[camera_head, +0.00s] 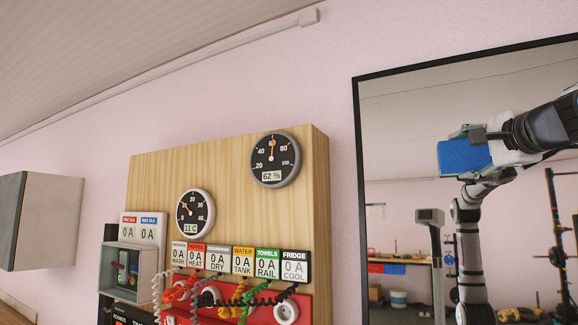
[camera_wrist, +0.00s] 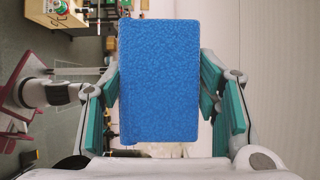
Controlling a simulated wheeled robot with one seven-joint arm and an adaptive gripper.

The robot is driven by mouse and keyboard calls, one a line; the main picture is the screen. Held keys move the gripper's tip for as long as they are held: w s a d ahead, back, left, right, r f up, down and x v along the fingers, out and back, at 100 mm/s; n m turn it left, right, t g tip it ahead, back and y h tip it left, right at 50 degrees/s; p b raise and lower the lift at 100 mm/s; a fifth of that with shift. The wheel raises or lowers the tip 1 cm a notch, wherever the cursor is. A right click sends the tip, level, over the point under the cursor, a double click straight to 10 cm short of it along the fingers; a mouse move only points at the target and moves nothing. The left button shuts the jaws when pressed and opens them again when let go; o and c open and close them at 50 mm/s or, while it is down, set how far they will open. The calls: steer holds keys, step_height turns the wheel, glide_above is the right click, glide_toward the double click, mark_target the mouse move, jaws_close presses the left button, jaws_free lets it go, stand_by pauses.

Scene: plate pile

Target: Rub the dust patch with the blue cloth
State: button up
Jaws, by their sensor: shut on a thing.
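My gripper (camera_head: 476,140) is at the right in the head view, in front of a large dark-framed mirror (camera_head: 405,125). It is shut on a blue cloth (camera_head: 463,156), a thick block-like pad that sticks out to the left. In the wrist view the cloth (camera_wrist: 158,80) fills the middle, between the green-padded fingers of my gripper (camera_wrist: 160,95). Whether the cloth touches the mirror, I cannot tell. I can make out no dust patch in either view; the cloth and my arm hide part of the mirror.
A wooden panel (camera_head: 225,160) with two round gauges, labelled displays, coiled cords and red sockets is left of the mirror. A grey cabinet (camera_head: 45,222) hangs at the far left. Pink wall (camera_head: 345,180) shows between panel and mirror. The mirror reflects an arm and a cluttered room.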

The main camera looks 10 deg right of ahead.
steer(key=s+d, duration=0.4)
steer(key=d, duration=0.3)
steer(key=shift+s, duration=0.15)
stand_by(0.7)
steer(key=shift+a, duration=0.1)
steer(key=shift+w+a+b, duration=0.2)
steer(key=shift+w+a, duration=0.8)
steer(key=shift+a, duration=0.5)
steer(key=shift+w+a+b, duration=0.25)
steer(key=shift+w+a, duration=0.8)
steer(key=shift+a, duration=0.5)
steer(key=shift+w+a+b, duration=0.2)
steer(key=shift+w+a, duration=0.8)
steer(key=shift+a, duration=0.5)
steer(key=shift+s, duration=0.1)
steer(key=shift+s+a, duration=0.55)
steer(key=shift+s, duration=0.25)
steer(key=shift+s+a, duration=0.55)
steer(key=shift+s, duration=0.25)
steer(key=shift+s+a, duration=0.55)
steer(key=shift+s, duration=0.25)
steer(key=shift+s+a, duration=0.45)
steer(key=shift+s, duration=0.2)
steer(key=shift+s+a, duration=0.4)
steer(key=shift+s, duration=0.2)
